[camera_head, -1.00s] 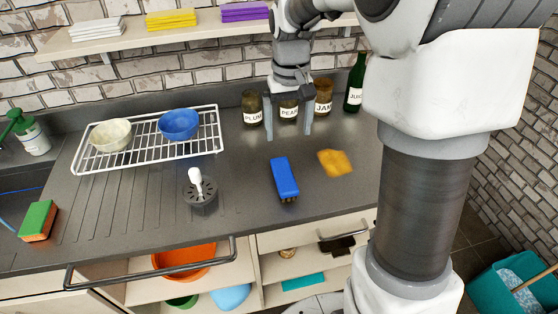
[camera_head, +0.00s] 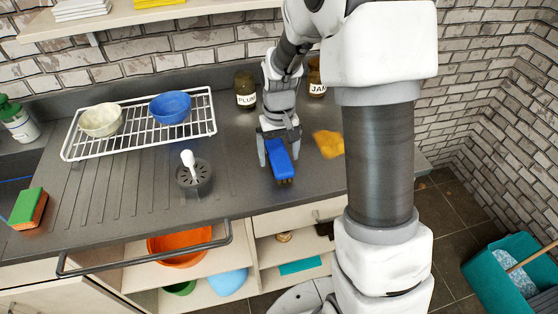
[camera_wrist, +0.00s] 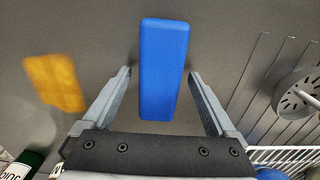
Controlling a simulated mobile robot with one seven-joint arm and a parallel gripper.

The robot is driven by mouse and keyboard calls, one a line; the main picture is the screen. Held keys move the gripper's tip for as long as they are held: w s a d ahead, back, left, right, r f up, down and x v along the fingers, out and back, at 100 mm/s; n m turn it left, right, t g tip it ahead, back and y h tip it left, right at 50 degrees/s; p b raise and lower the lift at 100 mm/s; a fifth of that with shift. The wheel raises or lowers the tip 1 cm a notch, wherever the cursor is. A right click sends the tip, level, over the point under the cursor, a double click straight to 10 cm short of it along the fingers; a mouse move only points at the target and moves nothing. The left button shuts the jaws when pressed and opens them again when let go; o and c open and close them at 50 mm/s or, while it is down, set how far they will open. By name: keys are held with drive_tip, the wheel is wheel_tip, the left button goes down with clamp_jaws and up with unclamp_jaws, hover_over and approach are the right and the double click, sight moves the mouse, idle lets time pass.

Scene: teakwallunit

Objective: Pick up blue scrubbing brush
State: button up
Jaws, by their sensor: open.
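The blue scrubbing brush (camera_head: 279,160) lies on the dark countertop, blue back up, with brown bristles showing at its near end. In the wrist view the brush (camera_wrist: 163,70) lies lengthwise between the two fingers. My gripper (camera_head: 279,154) is low over the counter, pointing down, with one finger on each side of the brush. The gripper also shows in the wrist view (camera_wrist: 160,75), open, with a gap visible between each finger and the brush.
A yellow cloth (camera_head: 328,144) lies just right of the brush. A sink strainer with a white-handled brush (camera_head: 194,174) stands to the left. A wire rack (camera_head: 143,142) holds a white bowl (camera_head: 101,121) and a blue bowl (camera_head: 170,108). Jars (camera_head: 245,90) stand behind.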

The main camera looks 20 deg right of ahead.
sight(279, 154)
drive_tip(key=shift+f, duration=0.3)
clamp_jaws()
idle(0.3)
drive_tip(key=shift+r, duration=0.1)
wheel_tip(279, 154, up, 4)
drive_tip(key=shift+w+r+p, duration=0.1)
drive_tip(key=shift+p, duration=0.25)
drive_tip(key=s+d+r, duration=0.6)
drive_tip(key=s+d, duration=0.1)
drive_tip(key=s, duration=0.2)
drive_tip(key=shift+d+r, duration=0.35)
